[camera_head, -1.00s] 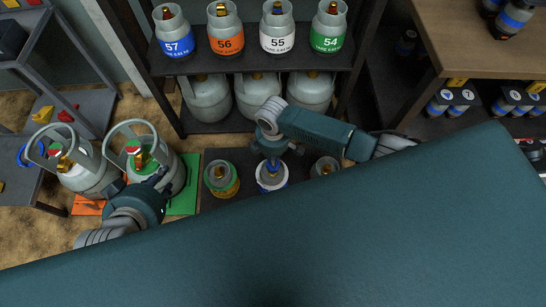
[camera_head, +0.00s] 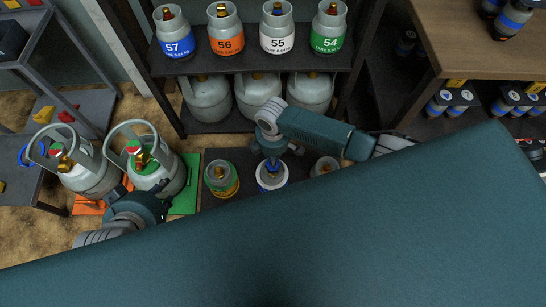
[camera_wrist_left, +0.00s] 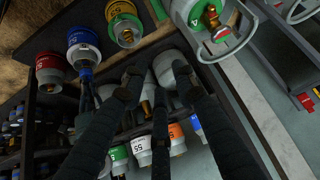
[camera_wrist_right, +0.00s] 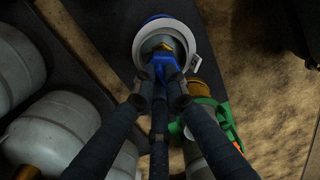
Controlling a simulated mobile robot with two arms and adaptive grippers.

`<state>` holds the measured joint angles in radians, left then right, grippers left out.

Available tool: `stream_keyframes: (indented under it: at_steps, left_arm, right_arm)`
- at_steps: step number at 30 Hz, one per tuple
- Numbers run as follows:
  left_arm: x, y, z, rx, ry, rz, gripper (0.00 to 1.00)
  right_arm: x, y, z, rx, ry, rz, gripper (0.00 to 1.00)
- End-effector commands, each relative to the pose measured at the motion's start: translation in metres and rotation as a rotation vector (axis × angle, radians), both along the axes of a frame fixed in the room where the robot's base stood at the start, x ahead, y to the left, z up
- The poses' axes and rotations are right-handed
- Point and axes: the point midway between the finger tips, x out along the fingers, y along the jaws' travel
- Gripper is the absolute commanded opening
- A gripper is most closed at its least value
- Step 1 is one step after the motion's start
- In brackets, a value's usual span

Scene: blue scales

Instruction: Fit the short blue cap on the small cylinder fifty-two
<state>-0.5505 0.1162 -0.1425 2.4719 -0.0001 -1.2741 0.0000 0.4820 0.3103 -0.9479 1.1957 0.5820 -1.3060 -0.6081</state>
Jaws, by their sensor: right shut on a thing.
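A small grey cylinder with a blue band (camera_head: 272,186) stands on the dark mat (camera_head: 240,159), between two other small cylinders. Its number is not legible. My right gripper (camera_head: 272,161) is directly above it. In the right wrist view, the fingers of my right gripper (camera_wrist_right: 165,82) are shut on the blue cap (camera_wrist_right: 168,68), which sits in the cylinder's collar by the brass valve (camera_wrist_right: 162,45). I cannot tell whether the cap is seated. My left gripper (camera_head: 155,199) is near the large cylinders at left; its fingers (camera_wrist_left: 158,75) are spread and empty in the left wrist view.
Two large handled cylinders (camera_head: 151,166) (camera_head: 85,170) stand at left. A shelf (camera_head: 235,63) with numbered cylinders stands behind, and a wooden-topped bench (camera_head: 460,45) at right.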

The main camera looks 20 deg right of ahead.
Motion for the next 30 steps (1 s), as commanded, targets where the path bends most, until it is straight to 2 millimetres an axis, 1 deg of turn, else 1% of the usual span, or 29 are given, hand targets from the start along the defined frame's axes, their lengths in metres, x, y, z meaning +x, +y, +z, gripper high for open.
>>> stream_keyframes:
  at_steps: [18, 30]
  left_arm:
    - [-0.002, 0.001, -0.001, 0.002, 0.007, 0.001, 0.28]
    - [-0.013, 0.004, -0.007, 0.014, 0.057, 0.002, 0.28]
  right_arm:
    - [0.0, 0.0, 0.0, 0.0, 0.0, 0.0, 0.0]
    - [0.0, 0.0, 0.0, 0.0, 0.0, 0.0, 0.0]
